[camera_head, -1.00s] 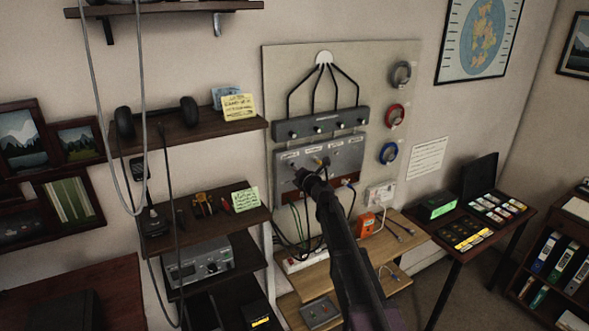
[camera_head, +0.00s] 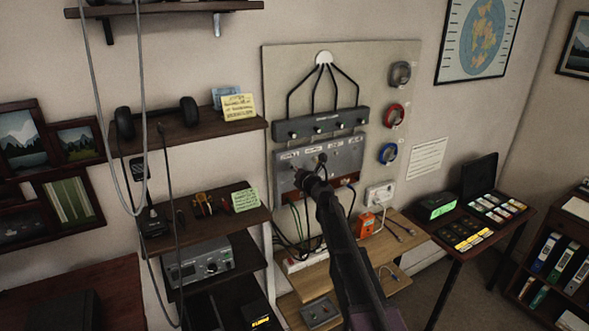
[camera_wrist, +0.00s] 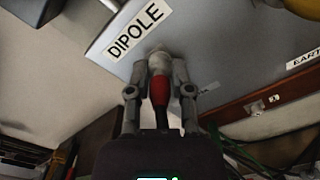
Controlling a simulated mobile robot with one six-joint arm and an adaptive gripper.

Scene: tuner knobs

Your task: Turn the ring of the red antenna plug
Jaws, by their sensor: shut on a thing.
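The red antenna plug (camera_wrist: 159,93) shows in the wrist view, with a pale ring (camera_wrist: 159,62) at its upper end against the grey panel (camera_wrist: 215,65). A "DIPOLE" label (camera_wrist: 139,30) sits just above it. My gripper (camera_wrist: 160,64) has one finger on each side of the ring and is shut on it. In the head view my gripper (camera_head: 300,177) is at the left part of the grey panel (camera_head: 345,160), and it hides the plug. A dark cable runs down from the plug's lower end.
A grey box (camera_head: 320,124) with several knobs is mounted above the panel. An "EARTH" label (camera_wrist: 304,60) is at the right in the wrist view. Cables hang below the panel. A wooden shelf (camera_head: 400,222) with an orange device (camera_head: 366,225) is at the lower right.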

